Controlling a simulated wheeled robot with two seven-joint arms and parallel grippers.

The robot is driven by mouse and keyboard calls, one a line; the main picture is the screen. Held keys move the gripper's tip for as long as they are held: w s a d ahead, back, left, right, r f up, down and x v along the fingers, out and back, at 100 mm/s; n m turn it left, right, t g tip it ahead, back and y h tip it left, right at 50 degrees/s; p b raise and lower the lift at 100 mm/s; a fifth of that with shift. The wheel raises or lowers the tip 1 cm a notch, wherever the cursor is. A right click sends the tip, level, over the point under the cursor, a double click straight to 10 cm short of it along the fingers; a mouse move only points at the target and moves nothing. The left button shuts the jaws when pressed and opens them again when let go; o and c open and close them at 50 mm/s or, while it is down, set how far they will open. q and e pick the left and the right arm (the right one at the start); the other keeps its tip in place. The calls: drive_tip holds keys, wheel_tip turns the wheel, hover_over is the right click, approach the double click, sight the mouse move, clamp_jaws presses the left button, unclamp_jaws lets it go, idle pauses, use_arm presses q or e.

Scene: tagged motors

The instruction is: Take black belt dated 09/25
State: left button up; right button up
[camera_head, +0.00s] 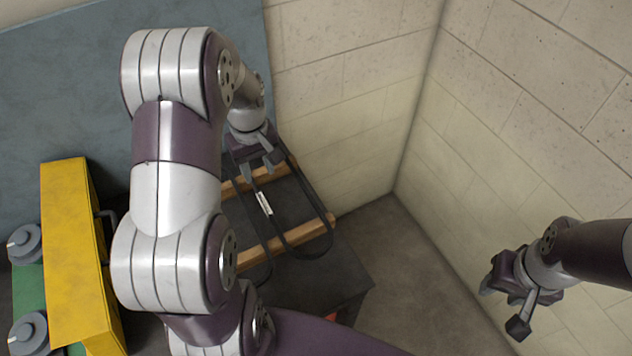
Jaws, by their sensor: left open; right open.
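A black belt (330,235) lies in a long loop across wooden bars on a dark tabletop, near the centre of the view. A small white tag (264,203) sits along a black strand; its writing is too small to read. Another black loop (268,272) shows lower left, partly hidden behind my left arm. My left gripper (262,168) is open over the far end of the belt loop, with its fingers pointing down near the strands. I cannot tell whether it touches them. My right gripper (503,308) is open and empty at the lower right, well away from the belts.
Two wooden bars, the nearer one (285,242) clear to see, lie across the dark table (335,285). A yellow box-like part (70,255) and grey round parts (24,244) on green stand at left. Block walls (540,130) close the corner behind and at right.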

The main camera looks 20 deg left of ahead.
sight(263, 202)
use_arm(q)
drive_tip(key=f, duration=0.5)
drive_tip(key=f+p, duration=0.1)
drive_tip(key=f, duration=0.5)
drive_tip(key=shift+s+a, duration=0.1)
drive_tip(key=shift+s, duration=0.1)
clamp_jaws()
